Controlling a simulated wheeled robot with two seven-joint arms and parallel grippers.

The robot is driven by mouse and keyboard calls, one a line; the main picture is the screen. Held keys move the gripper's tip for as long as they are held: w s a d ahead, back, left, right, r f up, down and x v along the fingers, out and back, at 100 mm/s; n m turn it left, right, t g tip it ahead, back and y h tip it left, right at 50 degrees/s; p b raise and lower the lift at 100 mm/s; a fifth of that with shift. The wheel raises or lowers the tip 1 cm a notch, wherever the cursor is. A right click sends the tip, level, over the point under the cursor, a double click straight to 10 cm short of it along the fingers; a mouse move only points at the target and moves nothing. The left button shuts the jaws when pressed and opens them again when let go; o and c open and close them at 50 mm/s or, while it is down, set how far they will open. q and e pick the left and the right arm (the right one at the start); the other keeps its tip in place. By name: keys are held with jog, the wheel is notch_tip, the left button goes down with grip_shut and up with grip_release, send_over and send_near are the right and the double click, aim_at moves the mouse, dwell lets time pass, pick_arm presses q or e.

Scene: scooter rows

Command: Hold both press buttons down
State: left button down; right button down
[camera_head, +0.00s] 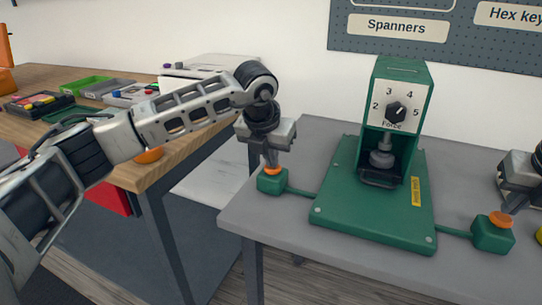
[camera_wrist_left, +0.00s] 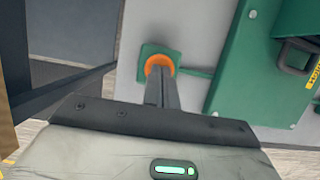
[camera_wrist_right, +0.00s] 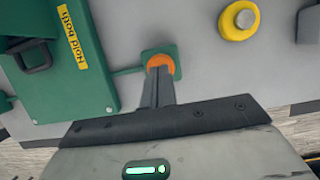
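A green press (camera_head: 375,195) with a dial marked Force stands on the grey table. The left press button (camera_head: 272,173), orange on a green box, is wired to its left side; it also shows in the left wrist view (camera_wrist_left: 160,63). My left gripper (camera_head: 271,160) points down at it, shut and empty, its tips over the orange cap. The right press button (camera_head: 500,219) is wired to the press's right side and shows in the right wrist view (camera_wrist_right: 160,62). My right gripper (camera_wrist_right: 160,75) is shut and empty, tips over that cap. I cannot tell whether either cap is pressed.
A yellow label (camera_wrist_right: 72,38) is on the press base. A wooden bench (camera_head: 165,165) with trays is at the left, apart from the grey table (camera_head: 290,225). A pegboard (camera_head: 450,40) hangs behind.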

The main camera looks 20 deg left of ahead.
aim_at(504, 220)
pick_arm(q)
jog(key=shift+f, duration=0.1)
pick_arm(e)
jog(key=shift+f, duration=1)
dwell(2.8)
dwell(0.9)
